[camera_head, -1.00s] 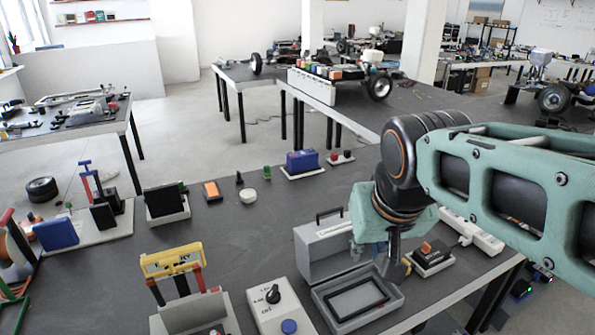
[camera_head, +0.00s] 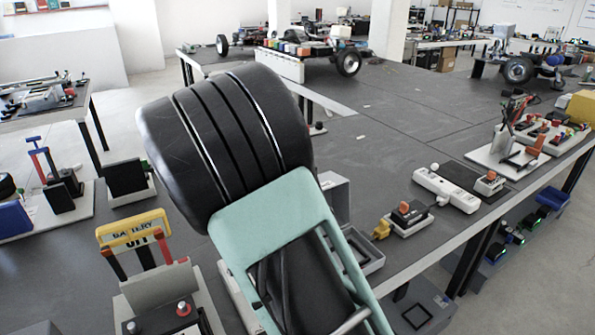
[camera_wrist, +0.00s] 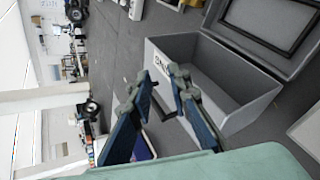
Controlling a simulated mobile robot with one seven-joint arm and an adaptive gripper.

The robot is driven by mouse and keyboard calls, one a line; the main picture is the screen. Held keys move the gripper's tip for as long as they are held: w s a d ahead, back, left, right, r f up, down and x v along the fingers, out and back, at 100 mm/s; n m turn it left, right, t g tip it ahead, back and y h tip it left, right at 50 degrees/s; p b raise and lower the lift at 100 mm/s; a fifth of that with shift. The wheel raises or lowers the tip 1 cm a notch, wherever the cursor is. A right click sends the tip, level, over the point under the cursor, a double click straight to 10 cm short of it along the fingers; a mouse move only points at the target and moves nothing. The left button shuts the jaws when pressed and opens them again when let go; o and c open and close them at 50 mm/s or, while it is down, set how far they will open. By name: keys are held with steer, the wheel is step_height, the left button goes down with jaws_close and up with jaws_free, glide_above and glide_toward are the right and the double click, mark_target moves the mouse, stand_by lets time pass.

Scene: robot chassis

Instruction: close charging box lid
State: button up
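The charging box is a grey case standing open. In the head view its raised lid (camera_head: 337,197) shows just right of my arm, and its base (camera_head: 365,256) is partly covered by the arm. In the wrist view the hollow lid (camera_wrist: 232,108) with a label fills the centre right. The base with a black rectangular frame (camera_wrist: 268,50) lies at the top right. My gripper (camera_wrist: 160,74) is open, its two dark blue fingers apart beside the lid's near edge. A dark bar, perhaps the lid handle, shows between the fingers. I cannot tell whether they touch. The head view hides the gripper.
A yellow battery sign (camera_head: 133,230) stands on a unit at the front left. Right of the box are a small orange-topped switch unit (camera_head: 408,214) and a white power strip (camera_head: 447,188). The table between the strip and the back is mostly clear.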

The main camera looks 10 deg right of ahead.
steer(key=w+a+n+t, duration=0.1)
steer(key=a, duration=0.1)
steer(key=w+a+f+n+t+h, duration=0.1)
steer(key=a+n, duration=0.1)
steer(key=w+a+n+t+b, duration=0.1)
steer(key=a, duration=0.1)
steer(key=shift+w+f+n, duration=0.15)
steer(key=shift+w+n, duration=0.15)
steer(key=shift+w, duration=0.05)
steer(key=shift+w+h, duration=0.1)
steer(key=shift+h, duration=0.2)
steer(key=x, duration=1)
steer(key=shift+w+d+f, duration=0.1)
steer(key=shift+w+d, duration=0.05)
steer(key=shift+w, duration=0.1)
steer(key=shift+c, duration=0.5)
jaws_close()
